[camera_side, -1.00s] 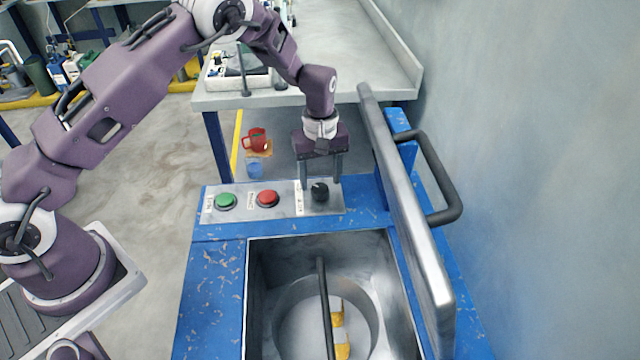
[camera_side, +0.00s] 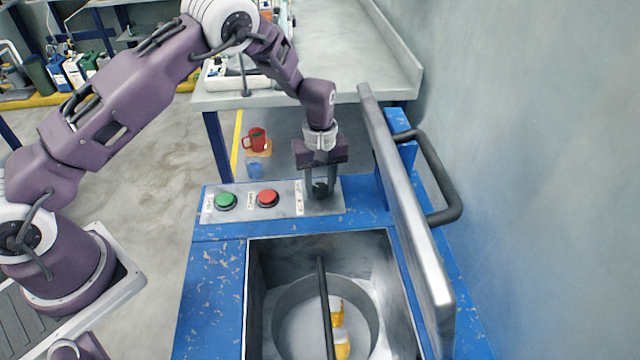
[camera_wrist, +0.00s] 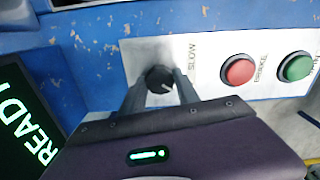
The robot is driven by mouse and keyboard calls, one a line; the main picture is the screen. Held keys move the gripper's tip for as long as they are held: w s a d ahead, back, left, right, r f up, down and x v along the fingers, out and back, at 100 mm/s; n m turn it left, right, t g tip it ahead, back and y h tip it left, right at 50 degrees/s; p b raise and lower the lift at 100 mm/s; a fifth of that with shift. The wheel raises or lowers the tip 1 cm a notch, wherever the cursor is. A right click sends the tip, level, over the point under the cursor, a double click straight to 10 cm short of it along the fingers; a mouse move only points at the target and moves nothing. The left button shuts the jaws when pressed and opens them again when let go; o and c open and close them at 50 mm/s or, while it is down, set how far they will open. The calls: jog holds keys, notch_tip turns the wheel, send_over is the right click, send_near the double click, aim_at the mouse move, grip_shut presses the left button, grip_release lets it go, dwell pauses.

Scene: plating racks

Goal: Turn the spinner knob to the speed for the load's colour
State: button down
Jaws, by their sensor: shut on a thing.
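The black spinner knob (camera_side: 320,189) sits on the grey control panel (camera_side: 283,209) of the blue spinner. In the wrist view the knob (camera_wrist: 159,79) shows a white pointer line aimed down and right, and a label reading SLOW stands to its right. My gripper (camera_side: 322,192) points down over the panel with its fingers on either side of the knob, shut on it. In the wrist view the fingers (camera_wrist: 160,90) flank the knob. The load (camera_side: 341,328) in the spinner's round basket shows yellow and white parts, partly hidden by a dark bar.
A green button (camera_side: 226,200) and a red button (camera_side: 267,198) are left of the knob. The raised metal lid (camera_side: 405,200) with its black handle stands close to the right. A dark screen (camera_wrist: 30,125) reads READY.

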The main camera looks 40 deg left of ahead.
aim_at(320, 187)
jog(key=shift+m, duration=3.3)
jog(key=c, duration=0.9)
grip_release()
notch_tip(320, 187, up, 7)
jog(key=shift+r, duration=0.1)
